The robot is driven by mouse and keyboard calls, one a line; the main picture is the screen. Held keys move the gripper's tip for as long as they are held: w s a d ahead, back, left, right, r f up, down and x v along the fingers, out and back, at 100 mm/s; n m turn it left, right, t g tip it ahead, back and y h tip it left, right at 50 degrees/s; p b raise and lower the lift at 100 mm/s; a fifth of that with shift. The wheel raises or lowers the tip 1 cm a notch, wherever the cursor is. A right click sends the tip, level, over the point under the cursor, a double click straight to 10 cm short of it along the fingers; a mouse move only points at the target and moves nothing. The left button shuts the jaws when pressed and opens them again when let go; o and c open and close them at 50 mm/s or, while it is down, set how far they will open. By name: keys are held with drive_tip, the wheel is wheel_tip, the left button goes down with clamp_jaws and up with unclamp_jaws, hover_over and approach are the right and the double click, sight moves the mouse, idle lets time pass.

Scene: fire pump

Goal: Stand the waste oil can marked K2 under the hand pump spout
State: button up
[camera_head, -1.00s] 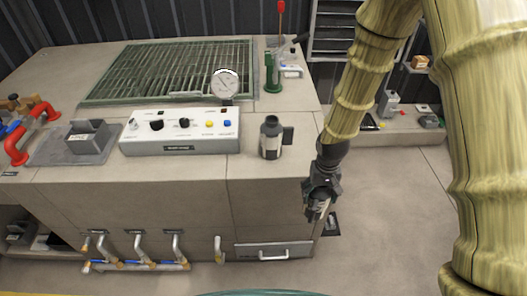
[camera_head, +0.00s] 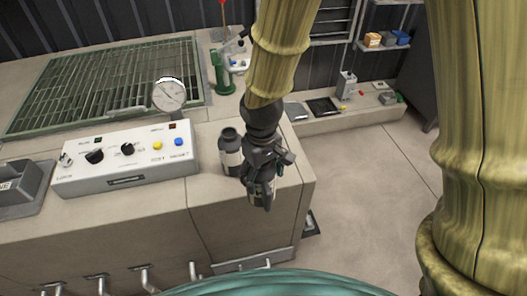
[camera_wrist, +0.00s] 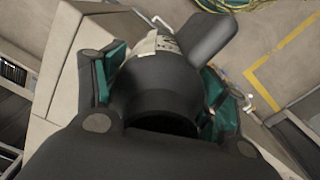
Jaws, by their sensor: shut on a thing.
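My gripper (camera_head: 264,192) is shut on a dark can with a pale label (camera_head: 258,191), at the front right part of the bench in the head view. In the wrist view the held can (camera_wrist: 160,85) sits between the green-padded fingers, its grey handle to the upper right. I cannot read its marking. A second dark can (camera_head: 230,155) stands upright on the bench, just left of my gripper; its marking is unreadable too. The green hand pump (camera_head: 222,76) stands at the back right of the bench. Its spout is too small to make out clearly.
A white control box (camera_head: 125,160) with a round gauge (camera_head: 169,95) stands left of the standing can. A floor grating (camera_head: 110,85) covers the bench behind. Open floor (camera_head: 370,185) lies right of the bench.

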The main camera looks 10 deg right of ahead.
drive_tip(key=w+d+f+p, duration=0.2)
drive_tip(key=w+d, duration=0.1)
drive_tip(key=w, duration=0.3)
drive_tip(key=w+d+f+p, duration=0.3)
drive_tip(key=w+d, duration=0.1)
drive_tip(key=w, duration=0.2)
drive_tip(key=shift+w+p, duration=0.3)
drive_tip(key=shift+w, duration=0.05)
drive_tip(key=shift+f, duration=0.1)
drive_tip(key=o, duration=1.3)
drive_tip(key=shift+o, duration=0.2)
